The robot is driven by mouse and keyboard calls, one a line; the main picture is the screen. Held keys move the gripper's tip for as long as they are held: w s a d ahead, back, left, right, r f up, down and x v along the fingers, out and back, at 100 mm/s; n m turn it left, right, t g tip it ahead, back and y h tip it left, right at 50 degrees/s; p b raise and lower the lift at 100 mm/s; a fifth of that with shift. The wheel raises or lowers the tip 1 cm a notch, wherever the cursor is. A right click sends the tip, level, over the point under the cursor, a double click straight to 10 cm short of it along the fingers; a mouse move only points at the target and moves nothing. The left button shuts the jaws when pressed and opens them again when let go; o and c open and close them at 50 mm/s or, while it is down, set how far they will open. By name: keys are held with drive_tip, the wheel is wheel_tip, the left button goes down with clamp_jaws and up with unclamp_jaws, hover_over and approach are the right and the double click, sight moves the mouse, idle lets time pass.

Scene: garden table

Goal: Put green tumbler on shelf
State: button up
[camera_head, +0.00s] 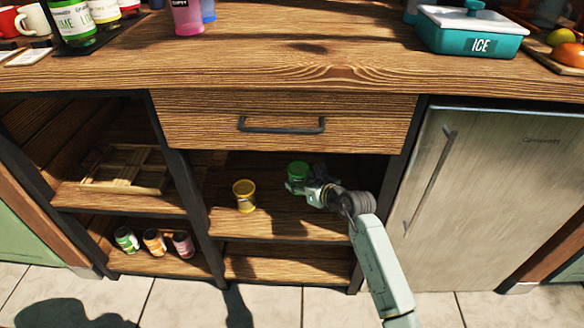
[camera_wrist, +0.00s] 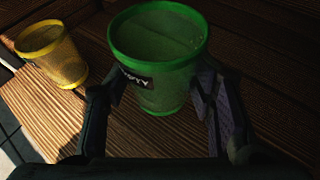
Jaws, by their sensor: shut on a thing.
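The green tumbler (camera_head: 298,172) is inside the middle compartment under the drawer, over the upper shelf (camera_head: 285,222). My gripper (camera_head: 310,187) reaches in from the right and is shut on it. In the wrist view the green tumbler (camera_wrist: 158,60) is upright between the two fingers (camera_wrist: 160,95), with a dark label on its side. Its base is close to the shelf boards, but I cannot tell whether it touches them. A yellow tumbler (camera_head: 244,196) stands on the same shelf to the left, apart from the green one; it also shows in the wrist view (camera_wrist: 52,54).
The drawer (camera_head: 285,120) with a dark handle is above the opening. A steel fridge (camera_head: 490,190) stands to the right. A wooden crate (camera_head: 125,170) and several cans (camera_head: 154,242) are on the left shelves. A pink tumbler (camera_head: 187,16) and a teal ice box (camera_head: 470,34) are on the counter.

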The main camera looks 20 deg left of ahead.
drive_tip(key=w+a, duration=0.4)
drive_tip(key=w, duration=0.1)
drive_tip(key=w+a+f, duration=0.1)
drive_tip(key=w+a, duration=0.1)
drive_tip(key=w, duration=0.1)
drive_tip(key=shift+w, duration=0.25)
drive_tip(key=shift+w+f, duration=0.1)
drive_tip(key=shift+w, duration=0.05)
wheel_tip(320, 180, down, 4)
drive_tip(key=shift+r+b, duration=0.25)
drive_tip(key=shift+b, duration=0.3)
drive_tip(key=shift+r, duration=0.1)
drive_tip(key=o, duration=1.3)
